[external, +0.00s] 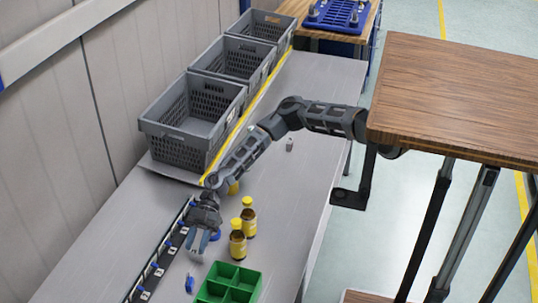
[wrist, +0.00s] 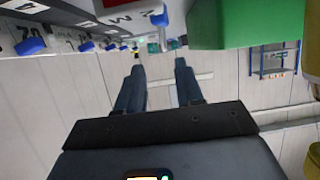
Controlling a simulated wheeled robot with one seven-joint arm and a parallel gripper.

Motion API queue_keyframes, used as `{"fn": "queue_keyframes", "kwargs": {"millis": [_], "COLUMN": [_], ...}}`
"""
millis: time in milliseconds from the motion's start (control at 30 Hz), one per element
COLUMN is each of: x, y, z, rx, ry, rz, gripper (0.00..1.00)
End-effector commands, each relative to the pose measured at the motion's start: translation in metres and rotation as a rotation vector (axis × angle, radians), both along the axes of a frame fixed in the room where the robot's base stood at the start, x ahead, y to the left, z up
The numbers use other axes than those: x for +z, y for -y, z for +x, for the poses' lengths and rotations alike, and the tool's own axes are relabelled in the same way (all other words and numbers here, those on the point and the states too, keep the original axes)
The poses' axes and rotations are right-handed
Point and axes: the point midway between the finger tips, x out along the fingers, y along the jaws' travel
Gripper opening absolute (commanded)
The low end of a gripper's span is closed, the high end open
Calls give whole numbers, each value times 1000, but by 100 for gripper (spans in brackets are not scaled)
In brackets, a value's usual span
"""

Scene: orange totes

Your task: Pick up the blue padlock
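In the external view, a small blue padlock (external: 190,284) lies on the grey table, left of the green divided tray (external: 228,284). A small blue thing beside the tray in the wrist view (wrist: 172,44) looks like it, but is too small to be sure. My gripper (external: 196,252) is above the table, farther back than the padlock and apart from it. In the wrist view my gripper (wrist: 157,70) has its two fingers spread with nothing between them. Another blue object (external: 215,235) shows just right of my gripper, partly hidden.
Brown bottles with yellow caps (external: 238,246) stand right of my gripper. A dark rail with blue and white pieces (external: 153,263) runs along the left. Grey crates (external: 190,140) line the wall behind. A small grey object (external: 289,145) stands farther back on the table.

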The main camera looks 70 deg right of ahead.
Motion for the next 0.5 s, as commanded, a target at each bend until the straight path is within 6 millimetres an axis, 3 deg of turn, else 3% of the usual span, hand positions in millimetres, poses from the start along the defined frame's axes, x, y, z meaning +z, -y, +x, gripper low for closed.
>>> {"fn": "queue_keyframes", "kwargs": {"millis": [167,500], "x": [-13,-24], "y": [-6,-40], "z": [0,-5], "rx": [0,-1], "ry": [-1,-3], "rz": [2,2], "gripper": [37,37]}}
